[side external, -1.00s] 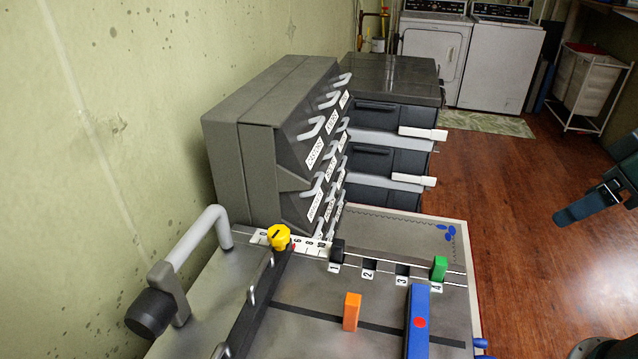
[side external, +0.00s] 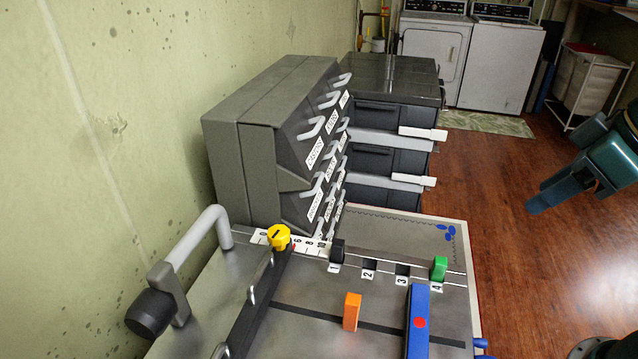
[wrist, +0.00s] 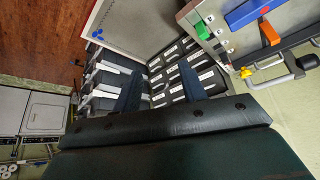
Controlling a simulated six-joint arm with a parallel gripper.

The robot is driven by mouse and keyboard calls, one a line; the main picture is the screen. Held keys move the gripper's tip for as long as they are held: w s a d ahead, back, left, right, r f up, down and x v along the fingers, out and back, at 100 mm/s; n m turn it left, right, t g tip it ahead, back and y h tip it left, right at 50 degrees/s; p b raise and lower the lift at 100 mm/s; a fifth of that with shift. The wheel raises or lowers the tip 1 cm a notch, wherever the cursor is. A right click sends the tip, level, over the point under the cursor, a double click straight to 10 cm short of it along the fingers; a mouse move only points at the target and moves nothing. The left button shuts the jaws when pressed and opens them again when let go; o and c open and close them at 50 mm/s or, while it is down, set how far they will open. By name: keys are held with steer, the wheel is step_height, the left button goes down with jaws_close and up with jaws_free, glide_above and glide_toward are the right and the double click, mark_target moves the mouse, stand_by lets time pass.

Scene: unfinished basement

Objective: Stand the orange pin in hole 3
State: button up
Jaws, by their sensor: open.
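A black pin (side external: 337,251) stands by label 1 and a green pin (side external: 439,268) by label 4. My gripper (side external: 545,197) is at the right, over the floor and well away from the pins. In the wrist view its two fingers (wrist: 160,88) are apart with nothing between them.
A blue bar with a red dot (side external: 418,325) lies right of the orange pin. A dark rail with a yellow knob (side external: 279,237) lies left of it. A grey handle (side external: 195,250) rises at the left edge. Grey drawer units (side external: 265,150) stand behind.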

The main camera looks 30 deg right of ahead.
steer(key=w+a+r+n+y, duration=0.15)
steer(key=a+n, duration=0.25)
steer(key=a, duration=0.6)
steer(key=n+g+y, duration=0.1)
steer(key=n+y, duration=0.1)
steer(key=n, duration=0.1)
glide_toward(354, 299)
steer(key=shift+x, duration=2.55)
steer(key=shift+f, duration=0.1)
steer(key=shift+x, duration=2.5)
jaws_close()
